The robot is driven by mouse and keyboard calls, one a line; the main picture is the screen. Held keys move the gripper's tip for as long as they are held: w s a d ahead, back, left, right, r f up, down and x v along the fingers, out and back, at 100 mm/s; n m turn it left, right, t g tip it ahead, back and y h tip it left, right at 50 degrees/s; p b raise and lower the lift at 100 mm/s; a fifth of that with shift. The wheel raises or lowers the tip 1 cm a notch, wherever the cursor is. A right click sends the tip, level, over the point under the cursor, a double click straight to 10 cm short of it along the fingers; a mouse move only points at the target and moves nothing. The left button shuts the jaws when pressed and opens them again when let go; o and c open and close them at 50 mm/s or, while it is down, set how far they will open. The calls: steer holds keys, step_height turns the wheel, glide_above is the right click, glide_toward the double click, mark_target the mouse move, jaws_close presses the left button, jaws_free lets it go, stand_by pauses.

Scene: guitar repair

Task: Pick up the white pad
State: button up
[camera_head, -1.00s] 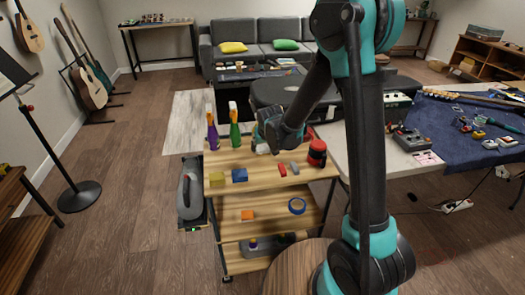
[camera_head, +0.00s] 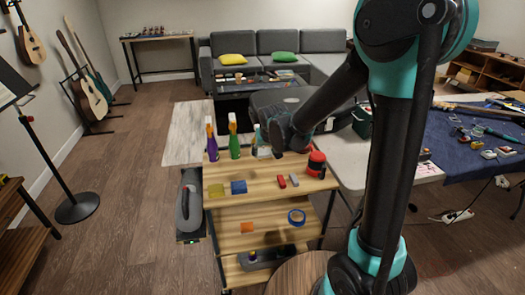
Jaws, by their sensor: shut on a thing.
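My gripper (camera_head: 274,139) is over the back of the wooden cart's top shelf (camera_head: 262,183), just right of the green spray bottle. It is shut on the white pad (camera_head: 263,151), of which only a small pale patch shows beside the dark fingers. The arm and gripper hide the rest of the pad. I cannot tell whether the pad touches the shelf.
A purple spray bottle (camera_head: 211,140) and a green one (camera_head: 234,138) stand left of my gripper.

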steer(key=s+d, duration=0.4)
steer(key=s, duration=1.1)
steer(key=shift+d, duration=0.1)
steer(key=shift+o, duration=0.8)
steer(key=shift+c, duration=1.3)
